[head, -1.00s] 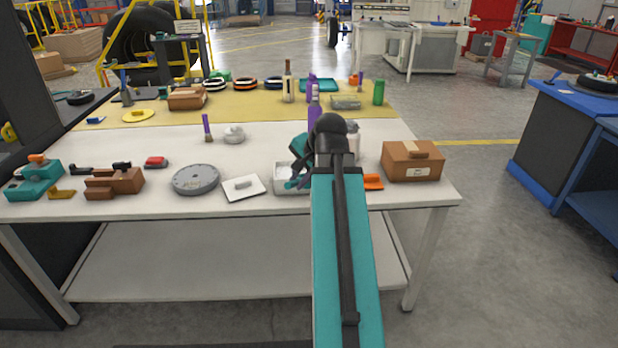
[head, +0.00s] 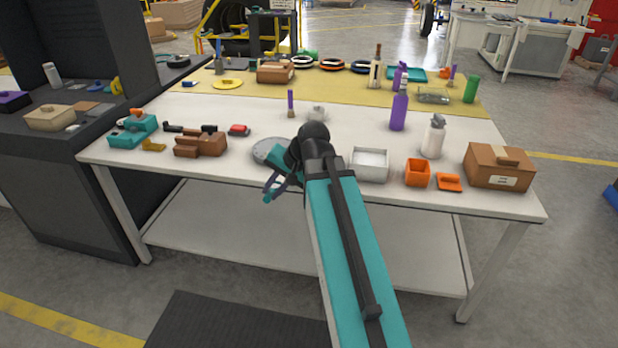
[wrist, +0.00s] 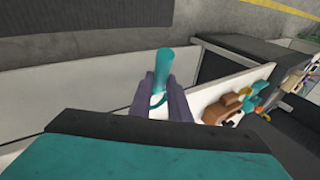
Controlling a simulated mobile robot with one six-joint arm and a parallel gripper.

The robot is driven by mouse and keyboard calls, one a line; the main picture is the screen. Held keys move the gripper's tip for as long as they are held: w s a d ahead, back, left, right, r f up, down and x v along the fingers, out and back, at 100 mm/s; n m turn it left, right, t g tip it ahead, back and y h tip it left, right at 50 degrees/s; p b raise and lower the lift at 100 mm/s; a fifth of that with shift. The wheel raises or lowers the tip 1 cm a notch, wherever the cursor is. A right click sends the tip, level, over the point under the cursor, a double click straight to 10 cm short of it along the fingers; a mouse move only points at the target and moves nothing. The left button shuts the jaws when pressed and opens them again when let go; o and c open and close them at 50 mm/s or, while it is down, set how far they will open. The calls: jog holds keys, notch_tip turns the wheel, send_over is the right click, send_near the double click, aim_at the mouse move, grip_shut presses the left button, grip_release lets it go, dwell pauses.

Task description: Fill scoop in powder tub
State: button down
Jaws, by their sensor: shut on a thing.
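My gripper (head: 274,187) is in front of the bench's front edge, left of the white tub, in the head view. In the wrist view, my gripper (wrist: 163,98) is shut on a teal piece, which looks like the scoop (wrist: 163,64). Its teal end sticks out beyond the fingers; the rest is hidden between them. I cannot tell whether it holds powder. A white square tub (head: 369,175), open with pale contents, stands near the bench's front edge, right of my arm. It looks like the powder tub. The gripper is apart from it.
An orange open box (head: 417,174), an orange piece (head: 449,183) and a brown carton (head: 499,166) stand right of the tub. A white bottle (head: 433,138) is behind them. A grey disc (head: 267,149) lies partly behind my arm. Brown blocks (head: 201,143) lie further left.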

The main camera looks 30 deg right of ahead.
jog(key=s+a+f+n+g+y, duration=0.1)
jog(key=a+n+g+y, duration=0.2)
jog(key=a+n, duration=0.6)
jog(key=shift+s+a+n+g, duration=0.25)
jog(key=shift+a+n+g, duration=0.2)
jog(key=shift+g, duration=0.25)
